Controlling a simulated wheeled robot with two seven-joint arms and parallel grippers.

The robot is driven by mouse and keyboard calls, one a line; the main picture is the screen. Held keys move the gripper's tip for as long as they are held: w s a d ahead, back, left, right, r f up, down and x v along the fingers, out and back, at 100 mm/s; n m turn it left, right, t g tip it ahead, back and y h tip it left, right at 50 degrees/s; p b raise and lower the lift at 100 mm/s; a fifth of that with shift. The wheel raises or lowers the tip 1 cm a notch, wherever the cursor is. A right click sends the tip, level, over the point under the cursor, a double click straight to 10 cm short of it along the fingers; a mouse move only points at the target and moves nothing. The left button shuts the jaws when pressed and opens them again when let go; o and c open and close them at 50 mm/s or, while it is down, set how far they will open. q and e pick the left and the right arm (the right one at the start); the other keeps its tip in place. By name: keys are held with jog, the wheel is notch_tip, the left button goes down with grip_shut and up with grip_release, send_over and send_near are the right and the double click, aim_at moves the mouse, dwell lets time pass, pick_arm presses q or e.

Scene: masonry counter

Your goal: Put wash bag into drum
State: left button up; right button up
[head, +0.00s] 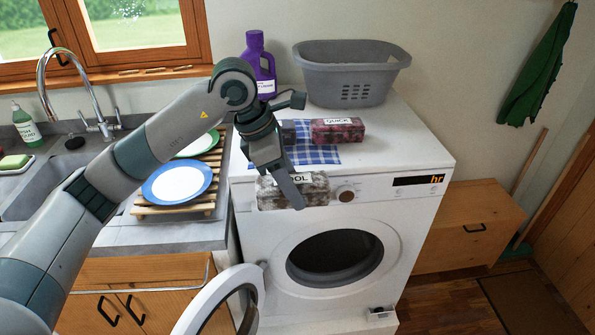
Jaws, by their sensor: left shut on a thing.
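My left gripper (290,188) is shut on a grey mottled wash bag (316,190) with a white label, of which only "OL" shows beside the finger. The bag hangs level in front of the top of the white washing machine (415,215), above the drum opening. The drum (335,258) shows as a dark round opening in the machine's front, and it looks empty as far as I can see. The round door (256,285) stands open to the left. A dark red bag (338,132) labelled "QUICK" lies on the machine top. My right gripper is not in view.
A blue checked cloth (318,156), a purple bottle (256,62) and a grey laundry basket (350,80) are on the machine top. A dish rack with a blue-rimmed plate (178,182) stands at left. A wooden cabinet (465,225) stands at right.

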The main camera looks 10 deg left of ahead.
pick_arm(q)
jog(key=s+a+f+m+g+y, duration=0.2)
jog(key=s+a+f+m+g, duration=0.1)
jog(key=s+f+m, duration=0.5)
jog(key=s+a+f+m+g+y, duration=0.2)
jog(key=s+a+f+m, duration=0.4)
jog(key=s+f+m, duration=0.3)
notch_tip(320, 180, down, 7)
jog(key=m, duration=0.4)
jog(key=shift+s+m+g, duration=0.2)
jog(key=shift+m+g, duration=0.1)
jog(key=shift+g, duration=0.1)
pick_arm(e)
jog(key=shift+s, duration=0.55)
pick_arm(q)
jog(key=shift+d, duration=0.1)
